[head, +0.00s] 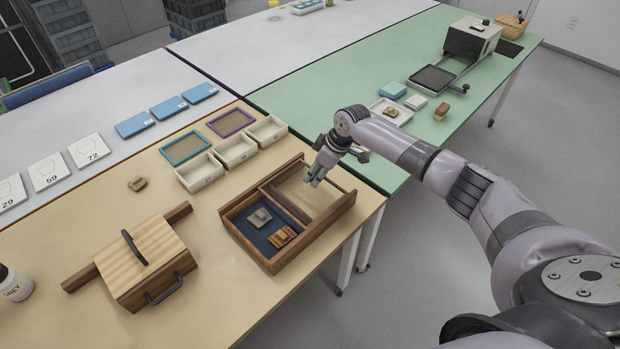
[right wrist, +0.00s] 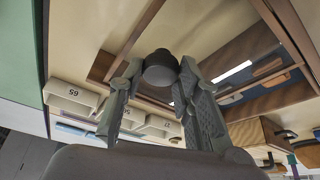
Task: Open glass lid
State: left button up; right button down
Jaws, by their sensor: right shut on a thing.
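The wooden case (head: 262,265) stands near the table's right edge. Its left compartment has a dark blue lining (head: 240,213) and holds a grey sherd (head: 259,217) and a reddish-brown sherd (head: 283,237). The glass lid is transparent and its edges are hard to tell; a bright reflection shows in the right wrist view. My right gripper (head: 317,180) is over the case's right part. In the right wrist view, it is shut on a round dark knob (right wrist: 161,68), which appears to belong to the lid. My left gripper is out of view.
White trays (head: 235,151) and teal and purple framed mats (head: 185,148) lie behind the case. A wooden box with black handles (head: 145,262) stands left, with a small sherd (head: 137,184) behind it. Bare table lies between the boxes.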

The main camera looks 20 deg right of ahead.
jog(key=c, duration=1.2)
grip_release()
jog(key=shift+r, duration=0.1)
jog(key=v, duration=1.1)
jog(key=shift+s+r, duration=0.2)
jog(key=shift+r, duration=0.15)
jog(key=shift+s+d+f, duration=0.1)
jog(key=shift+d, duration=0.05)
